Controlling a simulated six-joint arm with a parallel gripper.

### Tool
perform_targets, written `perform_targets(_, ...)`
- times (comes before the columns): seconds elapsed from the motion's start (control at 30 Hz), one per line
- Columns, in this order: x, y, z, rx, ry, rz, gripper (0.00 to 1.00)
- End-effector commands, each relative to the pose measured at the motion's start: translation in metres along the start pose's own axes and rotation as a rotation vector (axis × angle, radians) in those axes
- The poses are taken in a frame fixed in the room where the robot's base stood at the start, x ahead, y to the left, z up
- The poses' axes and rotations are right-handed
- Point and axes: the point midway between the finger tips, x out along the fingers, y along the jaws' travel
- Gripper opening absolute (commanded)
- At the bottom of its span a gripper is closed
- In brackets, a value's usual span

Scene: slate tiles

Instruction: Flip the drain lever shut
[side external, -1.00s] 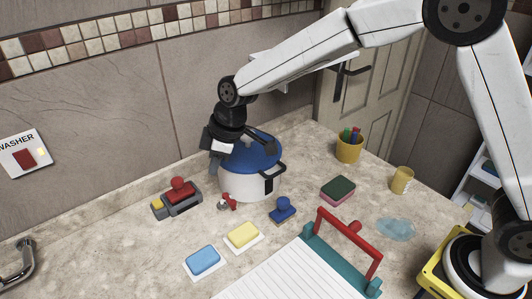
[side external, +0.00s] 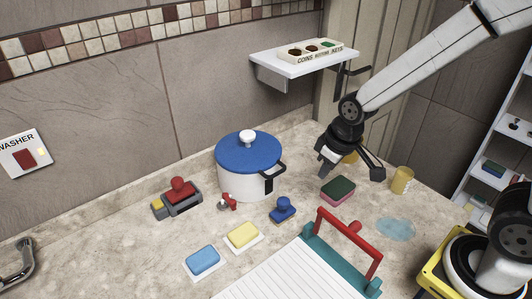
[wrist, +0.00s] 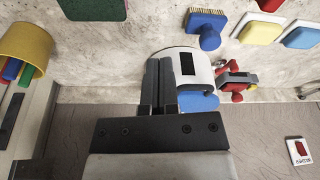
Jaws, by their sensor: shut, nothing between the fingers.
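A small red lever on a fitting (side external: 228,202) sits at the lower front of a white pot (side external: 236,184) with a blue lid; I take this to be the drain lever. In the wrist view the red lever (wrist: 221,68) shows beside the pot, small and partly unclear. Whether it is open or shut I cannot tell. My gripper (side external: 325,170) is to the right of the pot, above the counter, apart from the lever. In the wrist view its fingers (wrist: 157,65) are together and empty, overlapping the pot's edge in the picture.
A grey block with a red knob (side external: 180,193) stands left of the pot. A blue-handled brush (side external: 283,210), a green-pink sponge (side external: 338,189), yellow (side external: 243,235) and blue (side external: 203,260) soaps lie in front. A red-handled teal rack (side external: 345,262) and a wall shelf (side external: 300,63) are nearby.

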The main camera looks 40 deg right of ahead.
Motion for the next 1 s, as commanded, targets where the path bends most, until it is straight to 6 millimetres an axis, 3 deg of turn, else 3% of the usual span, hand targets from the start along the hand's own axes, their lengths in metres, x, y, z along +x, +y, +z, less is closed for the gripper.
perform_targets(0.1, -0.002, 0.012, 0.033, 0.097, -0.006, 0.024, 0.0)
perform_targets(0.2, -0.003, 0.018, 0.052, 0.155, -0.009, 0.037, 0.0)
perform_targets(0.43, -0.003, 0.021, 0.068, 0.203, -0.011, 0.048, 0.0)
perform_targets(0.47, -0.003, 0.021, 0.068, 0.204, -0.011, 0.048, 0.03)
perform_targets(0.6, -0.005, 0.021, 0.067, 0.203, -0.011, 0.048, 0.48)
perform_targets(0.67, -0.007, 0.021, 0.066, 0.202, -0.01, 0.048, 0.61)
perform_targets(1.0, -0.035, 0.021, 0.059, 0.201, -0.007, 0.048, 0.61)
